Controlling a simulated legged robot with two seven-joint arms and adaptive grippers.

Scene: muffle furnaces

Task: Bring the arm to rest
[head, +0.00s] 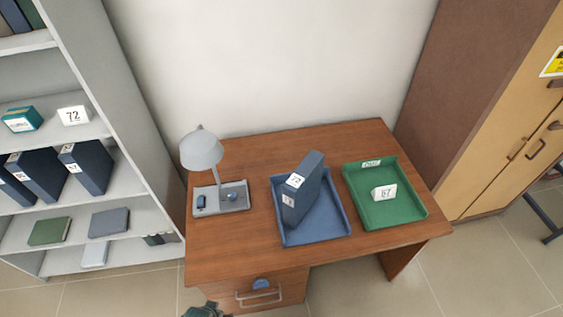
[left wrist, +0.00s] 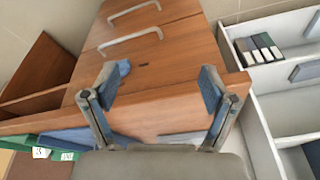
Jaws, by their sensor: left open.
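My left gripper (left wrist: 160,85) shows in the left wrist view with two grey fingers spread wide and blue pads at the tips. Nothing is between the pads. The wooden desk (left wrist: 165,105) and its drawer fronts with pale handles (left wrist: 130,42) are beyond the fingers. In the head view, a small dark grey part at the bottom edge (head: 205,311) seems to be this gripper, in front of the desk's drawers and mostly cut off. My right gripper is in neither view.
The desk (head: 250,150) bears a lamp (head: 202,150), a blue tray (head: 318,233) with a binder marked 72 (head: 305,185), and a green tray (head: 410,213) with a tag marked 67 (head: 384,192). A shelf (head: 95,75) stands left, a cabinet (head: 500,130) right.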

